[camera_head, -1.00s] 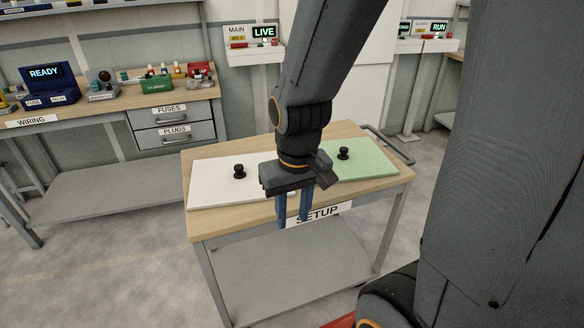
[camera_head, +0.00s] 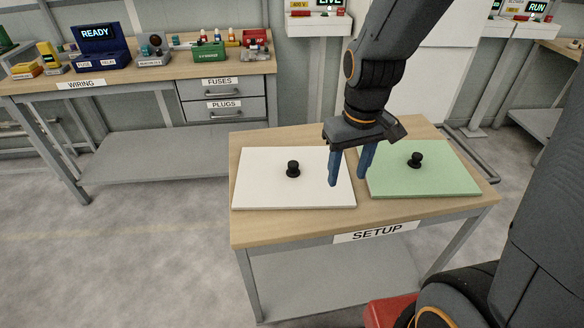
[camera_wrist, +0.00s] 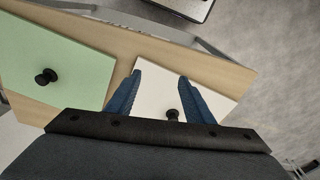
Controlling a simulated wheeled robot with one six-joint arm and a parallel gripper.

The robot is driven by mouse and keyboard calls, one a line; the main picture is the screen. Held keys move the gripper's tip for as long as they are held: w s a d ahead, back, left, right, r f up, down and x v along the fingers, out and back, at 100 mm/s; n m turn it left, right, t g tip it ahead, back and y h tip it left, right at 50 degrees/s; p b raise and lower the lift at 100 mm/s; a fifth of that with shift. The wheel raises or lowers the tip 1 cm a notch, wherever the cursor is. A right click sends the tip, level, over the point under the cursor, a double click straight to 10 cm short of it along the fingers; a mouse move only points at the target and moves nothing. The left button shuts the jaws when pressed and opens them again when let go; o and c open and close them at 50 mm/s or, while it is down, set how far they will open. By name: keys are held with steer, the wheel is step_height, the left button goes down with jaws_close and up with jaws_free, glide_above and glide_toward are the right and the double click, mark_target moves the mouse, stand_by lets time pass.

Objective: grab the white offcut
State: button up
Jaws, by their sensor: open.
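The white offcut (camera_head: 262,190) is a flat white panel with a black knob (camera_head: 293,169) near its middle. It lies on the left part of the SETUP table. My gripper (camera_head: 347,184) is open and empty, with blue fingers pointing down, over the white panel's right edge in the head view. In the wrist view the white panel (camera_wrist: 215,82) lies beyond my gripper (camera_wrist: 160,75), and its knob (camera_wrist: 172,115) shows between the two fingers. The fingers hide part of the panel there. I cannot tell the exact height above it.
A green panel (camera_head: 440,178) with its own black knob (camera_head: 415,160) lies to the right on the same table (camera_head: 290,228). A wiring bench (camera_head: 150,80) with boxes and drawers stands at the back left. Bare floor lies between the benches.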

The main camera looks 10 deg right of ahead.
steer(key=w+a+f+n, duration=0.2)
steer(key=w+a+n, duration=0.4)
steer(key=w, duration=0.5)
steer(key=n+g, duration=0.1)
steer(key=n, duration=0.2)
glide_above(293, 163)
steer(key=s, duration=0.1)
steer(key=shift+d+f+p, duration=0.2)
steer(key=shift+f+p, duration=0.15)
steer(key=shift+f, duration=0.75)
steer(key=shift+a+f+n, duration=0.1)
steer(key=shift+f+n, duration=0.2)
steer(key=shift+w+a+f+p, duration=0.15)
steer(key=shift+f+p, duration=0.6)
steer(key=shift+f, duration=1.05)
steer(key=shift+w+d+f+p, duration=0.1)
steer(key=shift+w+f+p, duration=0.15)
steer(key=shift+f+p, duration=1.05)
steer(key=shift+f+b, duration=0.5)
steer(key=shift+b, duration=0.05)
jaws_close()
